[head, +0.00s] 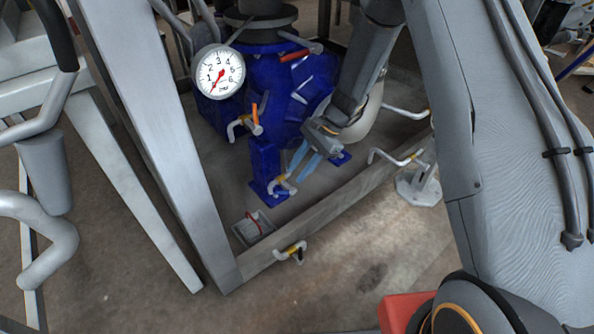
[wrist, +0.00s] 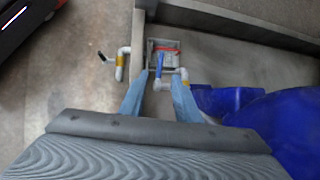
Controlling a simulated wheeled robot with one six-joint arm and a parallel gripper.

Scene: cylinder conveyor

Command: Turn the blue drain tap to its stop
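The blue drain tap is a white bent pipe with a yellow band (head: 283,186) low in front of the blue machine in the head view. In the wrist view its blue handle (wrist: 159,63) and its pipe (wrist: 184,79) show just beyond my fingertips. My gripper (head: 298,180) points down at the tap, with its pale blue fingers apart. In the wrist view my gripper (wrist: 159,78) is open, and the handle appears between the fingertip lines. I cannot tell whether a finger touches it. The handle is mostly hidden in the head view.
A black-handled tap (head: 291,252) sits at the frame beam (head: 310,220). A small tray (head: 254,228) with a red item lies near it. An orange-handled tap (head: 250,124) and a pressure gauge (head: 218,72) are at the blue machine (head: 262,160). Bare floor lies in front.

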